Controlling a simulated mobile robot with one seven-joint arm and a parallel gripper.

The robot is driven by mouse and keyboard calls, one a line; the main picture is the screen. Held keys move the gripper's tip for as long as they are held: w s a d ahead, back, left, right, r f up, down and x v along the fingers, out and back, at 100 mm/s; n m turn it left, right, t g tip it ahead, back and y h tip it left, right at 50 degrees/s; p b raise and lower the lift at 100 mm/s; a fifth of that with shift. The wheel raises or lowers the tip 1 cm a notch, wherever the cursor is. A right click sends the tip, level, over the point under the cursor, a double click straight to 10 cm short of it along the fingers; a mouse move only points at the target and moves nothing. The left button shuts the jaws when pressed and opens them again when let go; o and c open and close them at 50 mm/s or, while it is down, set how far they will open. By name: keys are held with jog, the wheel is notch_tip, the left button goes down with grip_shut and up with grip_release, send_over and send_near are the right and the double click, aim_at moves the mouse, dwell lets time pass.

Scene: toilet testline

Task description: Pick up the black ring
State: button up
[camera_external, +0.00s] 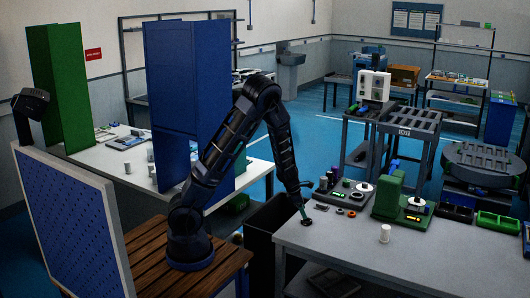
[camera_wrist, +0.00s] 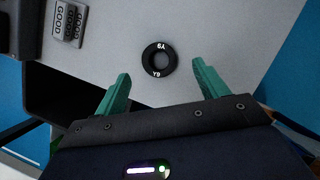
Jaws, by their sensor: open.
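The black ring (camera_wrist: 147,61) lies flat on the light grey table in the wrist view, with white lettering on its face and a hole showing grey in its middle. My gripper (camera_wrist: 161,70) is open and empty. Its two green fingers stand left and right of the ring, apart from it, with the tips near the ring's lower part in the picture. In the external view my gripper (camera_external: 306,219) is low over the table's left edge. I cannot surely pick out the black ring there.
The grey table (camera_external: 450,262) bears small rings, a green machine (camera_external: 389,195) and a white cylinder (camera_external: 385,233) right of my gripper. Grey blocks marked GOOD (camera_wrist: 68,24) are at the wrist view's upper left. A dark bin (camera_external: 262,232) stands beside the table's left edge.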

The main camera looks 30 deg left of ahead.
jog(key=shift+a+x, duration=0.15)
jog(key=shift+x, duration=0.7)
jog(key=shift+a+x, duration=0.15)
jog(key=shift+x, duration=1.65)
jog(key=c, duration=1)
jog(key=shift+c, duration=0.2)
